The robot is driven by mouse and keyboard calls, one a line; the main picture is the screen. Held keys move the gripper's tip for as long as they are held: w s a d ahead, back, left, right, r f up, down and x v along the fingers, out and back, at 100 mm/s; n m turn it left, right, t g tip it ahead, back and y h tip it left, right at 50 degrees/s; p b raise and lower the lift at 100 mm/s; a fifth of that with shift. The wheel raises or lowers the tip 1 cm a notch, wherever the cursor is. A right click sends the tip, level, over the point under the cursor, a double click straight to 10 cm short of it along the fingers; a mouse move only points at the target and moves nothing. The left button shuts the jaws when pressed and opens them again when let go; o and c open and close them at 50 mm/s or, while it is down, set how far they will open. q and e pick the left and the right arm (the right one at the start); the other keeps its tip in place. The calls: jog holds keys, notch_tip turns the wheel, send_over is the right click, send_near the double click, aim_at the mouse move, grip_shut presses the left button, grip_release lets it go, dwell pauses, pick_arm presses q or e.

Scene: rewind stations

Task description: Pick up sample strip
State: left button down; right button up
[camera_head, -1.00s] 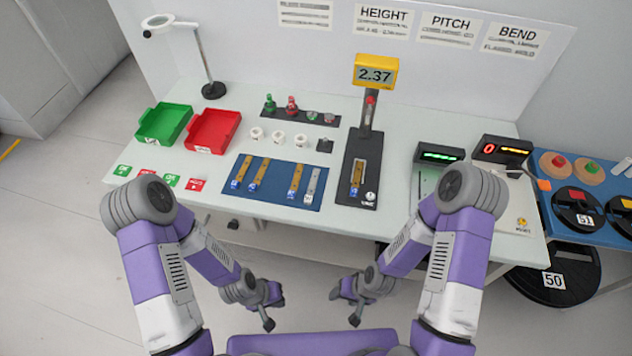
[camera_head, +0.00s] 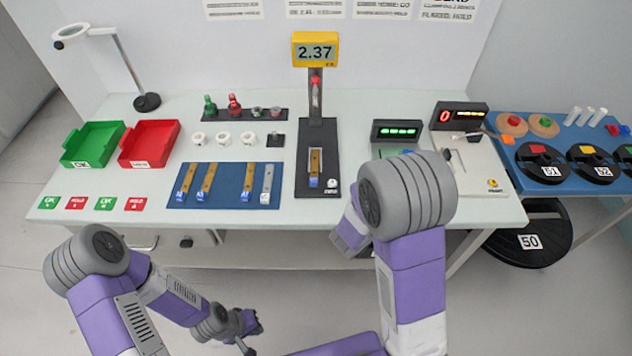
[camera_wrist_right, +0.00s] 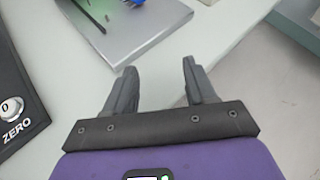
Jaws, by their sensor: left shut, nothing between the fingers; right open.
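Gold sample strips with blue ends lie on the blue mat (camera_head: 225,204), at its left (camera_head: 186,178), beside that (camera_head: 208,180) and to the right (camera_head: 249,180). A silver strip with a white end (camera_head: 267,185) lies at the mat's right end. Another gold strip (camera_head: 314,165) sits in the black height gauge (camera_head: 300,184). My left gripper (camera_head: 248,333) is shut and empty, low in front of the table. My right gripper (camera_wrist_right: 160,88) is open and empty in the right wrist view, near the table's front edge.
The gauge display (camera_head: 315,50) reads 2.37. A green tray (camera_head: 75,160) and a red tray (camera_head: 133,161) stand at the left, near a magnifier lamp (camera_head: 146,102). The grey plate (camera_wrist_right: 160,22) lies ahead of my right gripper, the ZERO button (camera_wrist_right: 11,107) to its left.

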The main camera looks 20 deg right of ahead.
aim_at(313, 180)
jog(key=w+a+n+t+y, duration=0.1)
jog(key=w+a, duration=0.1)
jog(key=a, duration=0.2)
jog(key=w+a+n+t+y+b, duration=0.1)
jog(key=w+a+t, duration=0.1)
jog(key=a, duration=0.2)
jog(key=w+a+n+t+y+b, duration=0.1)
jog(key=w+a, duration=0.1)
jog(key=a, duration=0.2)
jog(key=shift+w+a+r+n+t+y, duration=0.15)
jog(key=shift+r+n+t+y, duration=0.15)
jog(key=shift+r+n+y, duration=0.1)
jog(key=a+y, duration=0.1)
jog(key=a, duration=0.1)
jog(key=w+a+n+t, duration=0.1)
jog(key=a, duration=0.2)
jog(key=a+r+n+t+y+b, duration=0.1)
jog(key=a, duration=0.1)
jog(key=shift+w+a+y, duration=0.2)
jog(key=shift+w+y, duration=0.1)
jog(key=shift+w, duration=0.1)
jog(key=b+x, duration=0.2)
jog(key=x, duration=0.5)
jog(key=shift+w+d+r, duration=0.1)
jog(key=shift+d+r, duration=0.05)
jog(key=shift+d, duration=0.05)
pick_arm(q)
notch_tip(313, 180, down, 6)
jog(key=shift+a+f, duration=0.2)
